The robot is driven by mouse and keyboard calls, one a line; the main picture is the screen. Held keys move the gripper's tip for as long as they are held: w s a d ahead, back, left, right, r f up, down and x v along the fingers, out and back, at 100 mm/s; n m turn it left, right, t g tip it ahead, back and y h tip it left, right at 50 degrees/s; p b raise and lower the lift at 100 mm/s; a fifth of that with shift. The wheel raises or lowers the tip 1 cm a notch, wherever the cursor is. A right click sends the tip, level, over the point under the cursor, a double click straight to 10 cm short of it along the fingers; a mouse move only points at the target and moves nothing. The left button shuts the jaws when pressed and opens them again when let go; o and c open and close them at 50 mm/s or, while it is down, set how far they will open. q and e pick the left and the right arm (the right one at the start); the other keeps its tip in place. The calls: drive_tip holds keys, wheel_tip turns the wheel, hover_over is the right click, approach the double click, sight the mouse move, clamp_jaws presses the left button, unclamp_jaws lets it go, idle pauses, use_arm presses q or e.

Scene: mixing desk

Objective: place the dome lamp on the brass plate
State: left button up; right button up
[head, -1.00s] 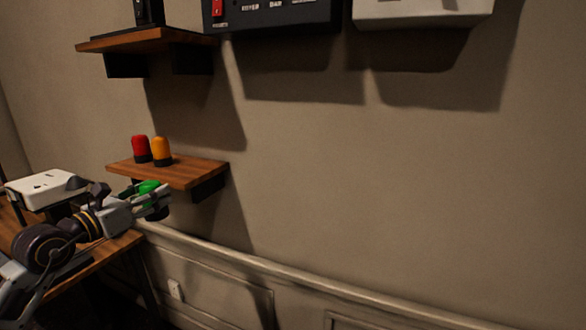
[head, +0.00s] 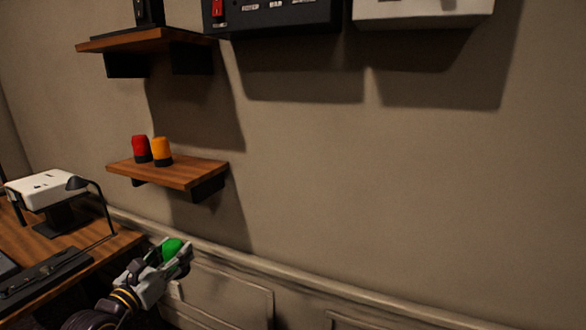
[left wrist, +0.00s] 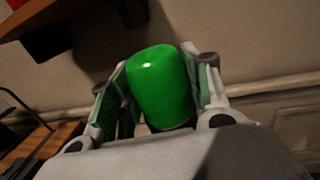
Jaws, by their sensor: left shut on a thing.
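A green dome lamp (head: 173,248) is held between the fingers of my left gripper (head: 176,258), below and apart from the lower wall shelf. In the left wrist view the green lamp (left wrist: 160,84) stands between the two fingers of the left gripper (left wrist: 162,95), its dome showing and its base mostly hidden. A red dome lamp (head: 141,148) and an orange dome lamp (head: 161,150) stand upright on the lower shelf. I cannot make out a brass plate in these frames. My right gripper is not in view.
The lower wooden shelf (head: 190,172) and an upper wooden shelf (head: 140,41) stick out from the wall. The wall at right is clear below the mounted boxes.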

use_arm(q)
drive_tip(key=s+d+f+n+y, duration=0.1)
drive_tip(key=s+d+f, duration=0.1)
drive_tip(key=f, duration=0.5)
drive_tip(key=s+d+f+n+y, duration=0.1)
drive_tip(key=s+d+f+y, duration=0.1)
drive_tip(key=f, duration=0.6)
drive_tip(key=s+d+f+y, duration=0.1)
drive_tip(key=d+f, duration=0.3)
drive_tip(key=f, duration=0.4)
drive_tip(key=shift+s+d+f+n+t, duration=0.2)
drive_tip(key=shift+s+n+t, duration=0.15)
drive_tip(key=shift+s, duration=0.45)
drive_tip(key=shift+d+r, duration=0.1)
drive_tip(key=shift+r, duration=0.15)
drive_tip(key=shift+s+a+f, duration=0.1)
drive_tip(key=shift+a+f, duration=0.1)
drive_tip(key=shift+f, duration=0.4)
